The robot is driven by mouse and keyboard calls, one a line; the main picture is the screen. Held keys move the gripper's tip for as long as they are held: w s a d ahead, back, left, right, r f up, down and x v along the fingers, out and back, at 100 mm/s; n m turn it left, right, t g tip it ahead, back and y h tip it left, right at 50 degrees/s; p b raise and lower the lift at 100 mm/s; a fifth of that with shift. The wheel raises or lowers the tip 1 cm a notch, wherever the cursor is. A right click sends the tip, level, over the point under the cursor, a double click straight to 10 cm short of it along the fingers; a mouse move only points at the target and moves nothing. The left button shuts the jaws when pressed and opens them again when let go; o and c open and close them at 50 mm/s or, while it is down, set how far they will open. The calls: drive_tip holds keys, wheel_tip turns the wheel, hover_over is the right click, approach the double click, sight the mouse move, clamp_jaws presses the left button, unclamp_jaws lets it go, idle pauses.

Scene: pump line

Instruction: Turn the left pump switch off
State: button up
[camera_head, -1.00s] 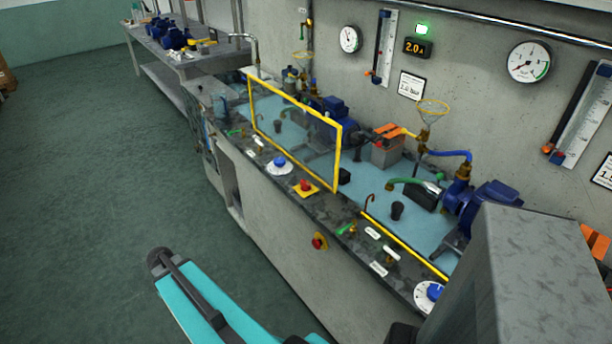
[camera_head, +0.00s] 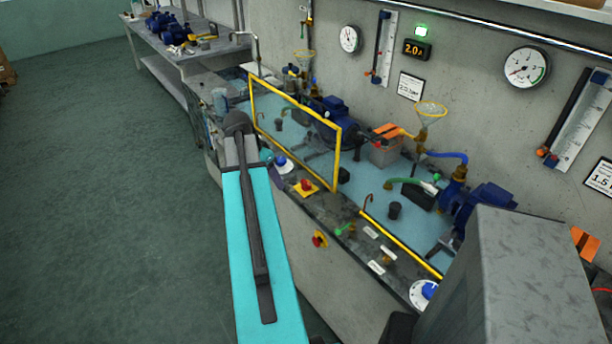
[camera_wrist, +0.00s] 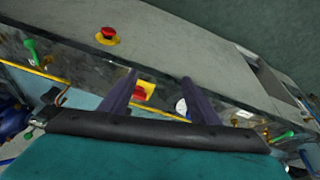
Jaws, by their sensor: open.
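A red switch on a yellow plate (camera_head: 305,186) sits on the dark front ledge of the bench, right of a blue knob on a white dial (camera_head: 283,163). I cannot tell from labels which control is the left pump switch. In the wrist view, my gripper (camera_wrist: 158,78) is open and empty, its two dark fingers apart. The red switch (camera_wrist: 144,91) shows between the fingers, partly covered by the left one. The white dial (camera_wrist: 182,106) is partly hidden by the right finger. I see no contact. In the head view, my arm hides most of the gripper.
A red mushroom button (camera_head: 319,239) juts from the bench's front face and also shows in the wrist view (camera_wrist: 107,35). A yellow-framed clear screen (camera_head: 338,160) stands behind the ledge. Another blue knob (camera_head: 429,291) is at the right. The floor at left is clear.

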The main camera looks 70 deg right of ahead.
sight(306, 182)
drive_tip(key=s+d+r+m, duration=0.2)
drive_tip(key=s+d+r, duration=0.2)
drive_tip(key=s+r, duration=0.2)
drive_tip(key=shift+d+r+m+g+h+p, duration=0.3)
drive_tip(key=shift+r, duration=0.4)
drive_tip(key=shift+s+f, duration=0.1)
drive_tip(key=shift+p+x, duration=1.55)
drive_tip(key=shift+x, duration=5.25)
